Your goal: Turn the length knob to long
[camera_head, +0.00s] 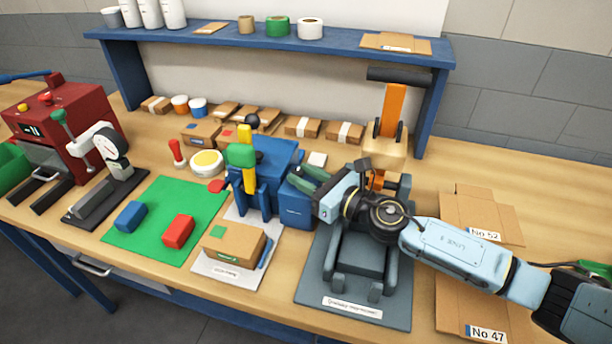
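My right gripper (304,180) comes in from the right, over the grey stand, with its dark green fingers pointing left. The fingertips are at the right side of a blue machine (270,165) that has a yellow upright lever (246,150), a green block (241,155) and a black ball knob (252,121). A blue box-shaped part (294,205) sits just below the fingers. I cannot make out which part is the length knob, or whether the fingers touch or hold anything. My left gripper is not in view.
A grey stand (368,258) with an orange upright lies under my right arm. Flat cardboard (470,300) is at the right. A green mat (150,240) holds a blue and a red block. A small carton (233,245) stands in front of the machine. A blue shelf (200,38) spans the back.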

